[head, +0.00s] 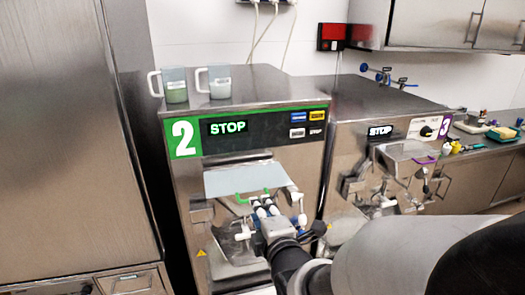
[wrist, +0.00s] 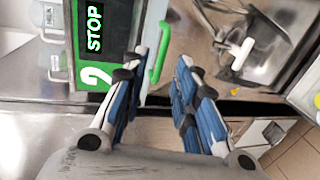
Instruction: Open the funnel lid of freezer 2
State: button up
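Freezer 2 (head: 185,200) carries a green label with a white 2 and a display reading STOP. Its funnel lid (head: 245,178) is a pale flat panel below the control panel, with a green handle (head: 241,199) at its front edge. The lid looks down over the funnel. My gripper (head: 263,205) is in front of the lid's front edge, close to the handle. In the wrist view my gripper (wrist: 162,60) is open and empty, with the green handle (wrist: 158,62) showing between the fingertips. I cannot tell whether a finger touches it.
Two cups, one (head: 175,86) and another (head: 219,82), stand on top of freezer 2. Freezer 3 (head: 375,100) stands at the right with a purple handle. A tall steel cabinet (head: 70,130) is at the left. The front of freezer 2 has protruding parts below the lid.

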jog(key=w+p, duration=0.1)
jog(key=p, duration=0.1)
send_near(248, 183)
jog(key=shift+w+a+f, duration=0.15)
jog(key=shift+w+f, duration=1.05)
grip_shut()
